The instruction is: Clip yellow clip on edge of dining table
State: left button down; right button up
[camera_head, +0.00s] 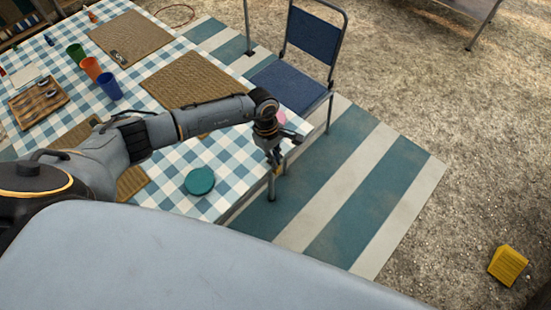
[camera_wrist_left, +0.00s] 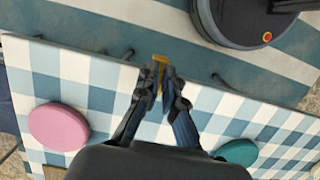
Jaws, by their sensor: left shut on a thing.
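The yellow clip (camera_wrist_left: 161,60) shows in the left wrist view between the fingertips of my left gripper (camera_wrist_left: 163,88). My left gripper is shut on it, and the fingers hide part of the clip. In the head view the left gripper (camera_head: 275,156) is at the near right edge of the dining table (camera_head: 168,197), and the clip cannot be made out there. The table has a blue and white checked cloth; its edge also shows in the left wrist view (camera_wrist_left: 240,110). The clip overlaps the edge line there; I cannot tell whether it touches. My right gripper is not in view.
A teal round item (camera_head: 199,181) and a pink round item (camera_wrist_left: 58,127) lie on the cloth on either side of the gripper. Cups, woven mats and a wooden tray (camera_head: 38,101) stand farther left. A blue folding chair (camera_head: 290,82) is beside the table. The striped rug (camera_head: 340,185) is clear.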

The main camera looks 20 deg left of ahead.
pick_arm(q)
jog(key=shift+w+a+b, duration=0.2)
jog(key=shift+a+b, duration=0.15)
jog(key=shift+a, duration=0.05)
jog(key=shift+a, duration=0.25)
dwell(0.4)
jog(key=c, duration=1.4)
grip_release()
